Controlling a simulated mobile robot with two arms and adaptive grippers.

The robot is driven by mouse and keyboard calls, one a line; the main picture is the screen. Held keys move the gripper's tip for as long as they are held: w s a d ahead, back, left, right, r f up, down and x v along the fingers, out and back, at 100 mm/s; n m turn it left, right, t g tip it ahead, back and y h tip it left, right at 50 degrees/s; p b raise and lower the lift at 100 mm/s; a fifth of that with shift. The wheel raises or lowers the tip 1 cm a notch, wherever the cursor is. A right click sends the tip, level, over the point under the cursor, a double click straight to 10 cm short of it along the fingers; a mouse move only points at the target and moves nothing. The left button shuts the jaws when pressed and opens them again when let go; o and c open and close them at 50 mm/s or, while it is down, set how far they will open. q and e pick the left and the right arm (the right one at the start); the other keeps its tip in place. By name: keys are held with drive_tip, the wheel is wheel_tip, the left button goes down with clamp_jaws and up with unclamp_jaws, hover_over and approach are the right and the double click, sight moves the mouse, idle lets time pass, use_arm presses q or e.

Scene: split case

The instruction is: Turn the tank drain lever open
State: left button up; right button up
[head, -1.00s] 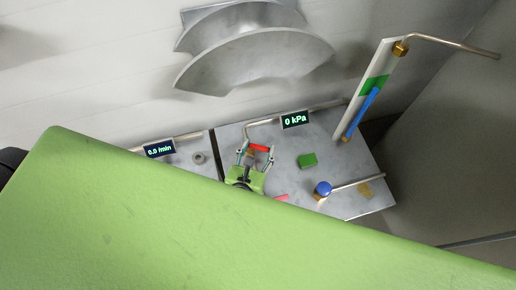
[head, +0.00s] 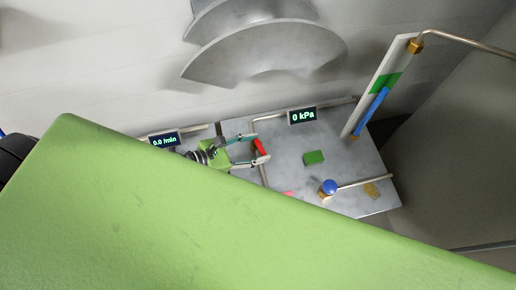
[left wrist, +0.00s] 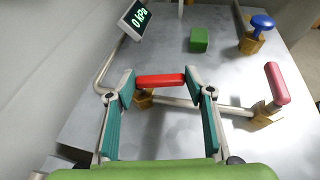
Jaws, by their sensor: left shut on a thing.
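A red lever handle (head: 260,147) sits on a brass valve body (left wrist: 144,98) on the grey panel. My left gripper (head: 258,146) comes at it from the left in the head view and is shut on it. In the left wrist view the red handle (left wrist: 161,81) spans between the two teal fingers, above the valve and roughly along the pipe (left wrist: 178,102). A pinkish-red lever (left wrist: 277,83) on another brass valve stands to the right, apart from the gripper; its end shows in the head view (head: 288,194). No label tells which lever is the tank drain. My right gripper is not in view.
A display (head: 302,115) reads 0 kPa; another (head: 164,140) reads 0.0 /min. A green block (head: 314,158) and a blue knob (head: 330,187) are right of the gripper. A gauge strip (head: 386,84) stands at the right. My green arm link hides the panel's lower part.

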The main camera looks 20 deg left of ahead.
use_arm(q)
drive_tip(key=shift+a+m+g+h+b, duration=0.2)
drive_tip(key=shift+m+g+h+b, duration=0.3)
drive_tip(key=shift+m, duration=0.1)
drive_tip(key=shift+a+m+g+h+b, duration=0.15)
drive_tip(key=shift+m+g+h+b, duration=0.2)
drive_tip(key=shift+m+g+h, duration=0.2)
drive_tip(key=shift+r+m, duration=0.1)
drive_tip(key=shift+m, duration=0.15)
drive_tip(key=o, duration=1.1)
drive_tip(key=v, duration=1.2)
drive_tip(key=shift+g, duration=0.25)
